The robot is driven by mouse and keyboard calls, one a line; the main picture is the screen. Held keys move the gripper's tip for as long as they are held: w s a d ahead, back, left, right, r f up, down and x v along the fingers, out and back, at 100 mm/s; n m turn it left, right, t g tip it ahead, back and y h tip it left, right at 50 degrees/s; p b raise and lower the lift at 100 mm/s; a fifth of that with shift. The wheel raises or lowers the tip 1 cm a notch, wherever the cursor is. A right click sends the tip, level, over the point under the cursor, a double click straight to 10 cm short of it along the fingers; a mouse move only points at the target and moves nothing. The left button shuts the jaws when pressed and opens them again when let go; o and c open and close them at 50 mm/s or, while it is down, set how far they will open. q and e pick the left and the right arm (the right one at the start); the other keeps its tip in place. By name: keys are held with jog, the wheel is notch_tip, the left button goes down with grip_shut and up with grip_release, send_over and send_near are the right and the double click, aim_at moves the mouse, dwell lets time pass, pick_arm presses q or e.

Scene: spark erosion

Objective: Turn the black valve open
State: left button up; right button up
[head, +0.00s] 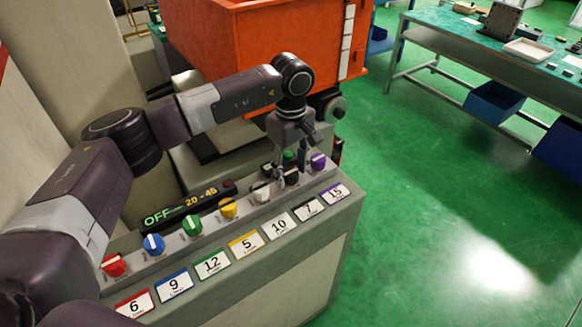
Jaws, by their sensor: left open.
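The black valve (291,178) is a dark knob in a row of coloured knobs on the grey console, between the white knob and the purple knob. My left gripper (291,174) points down from above with its fingers spread, one on each side of the black valve. The fingers partly cover the valve, so its pointer direction and any contact are unclear. My right gripper does not show.
The row also has red (113,265), blue, green, yellow, white (261,192) and purple (318,161) knobs, with number cards in front. A display (188,205) reads OFF and 20 - 45. An orange machine (260,45) stands behind. Green floor lies open to the right.

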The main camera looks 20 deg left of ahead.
pick_arm(q)
jog(key=shift+s, duration=0.1)
jog(key=shift+c, duration=1.1)
jog(key=c, duration=0.9)
